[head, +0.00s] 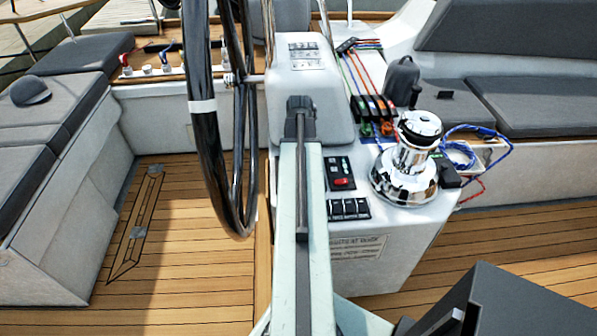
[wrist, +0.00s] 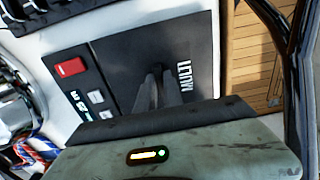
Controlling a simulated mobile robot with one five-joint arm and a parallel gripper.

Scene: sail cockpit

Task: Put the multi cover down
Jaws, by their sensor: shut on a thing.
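The multi cover (wrist: 125,65) is a dark, flat panel lettered "MULTI" in the wrist view, next to the red-button switch panel (wrist: 72,72). My gripper (wrist: 158,78) is shut on the cover, its grey fingers against the dark face near the lettering. Whether the cover lies flat or stands tilted I cannot tell. In the head view my gripper (head: 300,104) is at the front of the white console (head: 305,85), and my arm hides the cover there.
The black steering wheel (head: 205,130) stands close on the left of my arm. A chrome winch (head: 405,165) and a blue rope (head: 465,150) are on the right. Switches (head: 340,172) lie beside my arm. Teak floor (head: 190,245) is open at lower left.

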